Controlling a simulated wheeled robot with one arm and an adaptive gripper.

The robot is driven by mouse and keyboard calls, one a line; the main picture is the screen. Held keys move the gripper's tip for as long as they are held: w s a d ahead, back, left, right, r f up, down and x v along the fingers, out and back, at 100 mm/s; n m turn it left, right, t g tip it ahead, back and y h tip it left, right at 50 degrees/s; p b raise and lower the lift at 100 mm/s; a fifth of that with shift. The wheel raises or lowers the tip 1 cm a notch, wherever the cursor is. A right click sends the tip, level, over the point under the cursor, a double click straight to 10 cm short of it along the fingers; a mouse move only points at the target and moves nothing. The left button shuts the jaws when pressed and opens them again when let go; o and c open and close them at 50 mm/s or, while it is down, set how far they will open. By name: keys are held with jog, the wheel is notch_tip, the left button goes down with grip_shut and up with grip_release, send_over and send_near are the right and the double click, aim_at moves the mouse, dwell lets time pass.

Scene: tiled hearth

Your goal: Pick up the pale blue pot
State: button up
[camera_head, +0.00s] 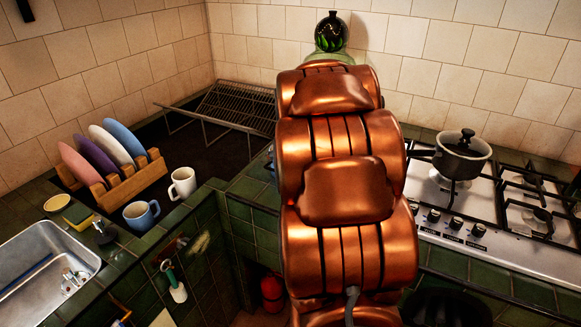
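I see no clearly pale blue pot in the head view. My gripper does not show.
A rack (127,185) with several coloured plates, a white mug (183,183) and a blue mug (141,215) stand on the left counter. A metal sink (45,275) is at lower left. A wire rack (232,105) and a green glass vessel (331,40) are at the back.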

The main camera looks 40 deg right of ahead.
aim_at(270, 162)
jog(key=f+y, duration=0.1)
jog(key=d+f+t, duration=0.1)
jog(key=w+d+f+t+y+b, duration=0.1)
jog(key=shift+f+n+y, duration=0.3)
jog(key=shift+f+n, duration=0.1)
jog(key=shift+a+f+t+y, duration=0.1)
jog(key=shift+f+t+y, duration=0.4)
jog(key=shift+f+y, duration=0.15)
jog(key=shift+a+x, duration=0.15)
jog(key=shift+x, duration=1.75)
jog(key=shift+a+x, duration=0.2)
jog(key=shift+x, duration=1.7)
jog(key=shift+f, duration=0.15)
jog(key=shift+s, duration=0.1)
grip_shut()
